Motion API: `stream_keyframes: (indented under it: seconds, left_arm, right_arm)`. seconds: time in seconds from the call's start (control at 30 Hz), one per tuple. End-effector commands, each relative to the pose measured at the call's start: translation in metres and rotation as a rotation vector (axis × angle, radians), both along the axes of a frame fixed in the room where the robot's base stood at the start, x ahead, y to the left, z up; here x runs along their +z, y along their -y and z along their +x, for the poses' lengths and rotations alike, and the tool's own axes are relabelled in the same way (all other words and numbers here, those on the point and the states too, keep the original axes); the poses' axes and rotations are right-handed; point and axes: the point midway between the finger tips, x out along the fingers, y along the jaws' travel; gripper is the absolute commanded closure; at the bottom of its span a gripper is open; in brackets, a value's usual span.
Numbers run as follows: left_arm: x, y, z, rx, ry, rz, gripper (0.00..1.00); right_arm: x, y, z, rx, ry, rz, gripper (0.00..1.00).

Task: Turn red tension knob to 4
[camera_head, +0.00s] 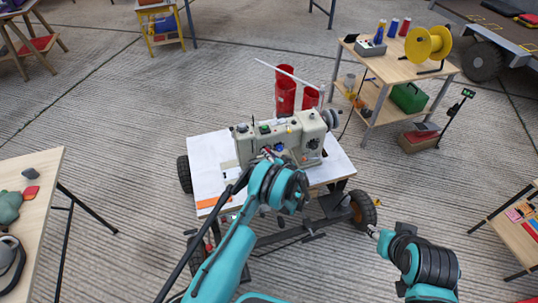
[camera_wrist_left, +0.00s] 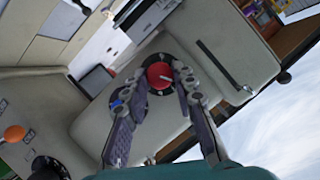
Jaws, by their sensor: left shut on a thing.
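The red tension knob (camera_wrist_left: 160,75) sits on a round black dial on the beige sewing machine (camera_head: 305,128); a light mark shows on its face. My left gripper (camera_wrist_left: 152,82) is shut on it, one finger on each side, in the left wrist view. The dial's numbers are too small to read. In the head view my left gripper (camera_head: 268,153) is at the machine's front, and the arm hides the knob. My right gripper (camera_head: 373,232) is away from the machine, low on the right; its fingers are too small to tell.
The machine stands on a white wheeled table (camera_head: 212,165). In the left wrist view an orange knob (camera_wrist_left: 14,133) is at the left. Red containers (camera_head: 285,95) stand behind the machine. A wooden shelf table (camera_head: 395,68) is at the back right, another table (camera_head: 40,195) at left.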

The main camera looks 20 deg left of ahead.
Motion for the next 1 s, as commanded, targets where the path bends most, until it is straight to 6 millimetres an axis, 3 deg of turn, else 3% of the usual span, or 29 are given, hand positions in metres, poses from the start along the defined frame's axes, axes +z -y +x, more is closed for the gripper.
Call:
stream_keyframes:
  seconds: [0.13,0.17,0.2,0.23,0.63,1.0]
  left_arm:
    - [0.001,0.0,0.001,-0.003,0.003,0.001,1.0]
    - [0.001,0.0,0.001,-0.003,0.003,0.001,0.66]
    - [0.001,0.0,0.001,-0.002,0.003,0.002,0.55]
    - [0.001,0.0,0.001,-0.002,0.002,0.001,0.53]
    - [0.004,0.007,-0.005,-0.003,0.001,0.0,0.53]
    - [0.028,0.058,-0.054,-0.004,0.002,0.0,0.53]
  right_arm:
    - [0.0,0.0,0.0,0.0,0.0,0.0,0.6]
    - [0.0,0.0,0.0,0.0,0.0,0.0,0.6]
    - [0.0,0.0,0.0,0.0,0.0,0.0,0.6]
    - [0.0,0.0,0.0,0.0,0.0,0.0,0.6]
    - [0.0,0.0,0.0,0.0,0.0,0.0,0.6]
    - [0.0,0.0,0.0,0.0,0.0,0.0,0.6]
